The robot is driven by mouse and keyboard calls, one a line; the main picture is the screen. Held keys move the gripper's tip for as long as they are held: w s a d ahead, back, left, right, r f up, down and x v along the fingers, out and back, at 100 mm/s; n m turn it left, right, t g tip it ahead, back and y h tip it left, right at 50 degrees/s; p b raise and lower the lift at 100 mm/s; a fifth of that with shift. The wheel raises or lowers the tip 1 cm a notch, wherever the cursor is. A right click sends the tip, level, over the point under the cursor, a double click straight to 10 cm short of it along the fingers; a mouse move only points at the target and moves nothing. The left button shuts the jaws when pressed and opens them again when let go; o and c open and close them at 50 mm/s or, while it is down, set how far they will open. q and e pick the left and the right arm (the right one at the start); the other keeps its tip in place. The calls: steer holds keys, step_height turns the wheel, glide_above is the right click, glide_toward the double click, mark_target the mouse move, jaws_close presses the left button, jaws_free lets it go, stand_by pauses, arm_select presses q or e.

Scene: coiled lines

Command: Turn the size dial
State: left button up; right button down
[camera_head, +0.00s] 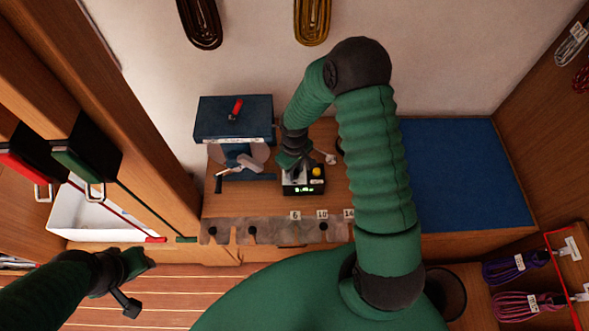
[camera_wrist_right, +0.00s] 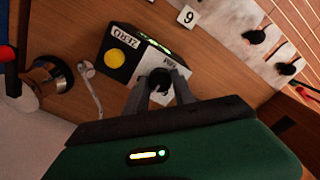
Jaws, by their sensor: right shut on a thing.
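A small black box (camera_head: 302,189) with a lit green display and a yellow button (camera_head: 317,171) stands on the wooden bench. In the right wrist view the box (camera_wrist_right: 103,66) shows a "ZERO" label and a pale plate with a small label I cannot read. A black dial (camera_wrist_right: 160,82) stands at this plate. My right gripper (camera_wrist_right: 160,86) is shut on the dial, one finger on each side; in the head view the right gripper (camera_head: 291,163) partly hides it. My left gripper (camera_head: 129,303) hangs at lower left, away from the bench, its jaws unclear.
A blue machine (camera_head: 233,118) with a red lever stands left of the box. A notched metal strip (camera_head: 270,230) with number tags runs along the bench front. A blue mat (camera_head: 465,170) lies clear at right. Coiled lines (camera_head: 515,268) hang at lower right.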

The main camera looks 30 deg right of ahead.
steer(key=shift+w, duration=0.2)
steer(key=c, duration=1.4)
jaws_free()
steer(key=o, duration=0.3)
steer(key=shift+o, duration=0.2)
step_height(320, 180, up, 17)
steer(key=b, duration=0.2)
steer(key=shift+f, duration=0.15)
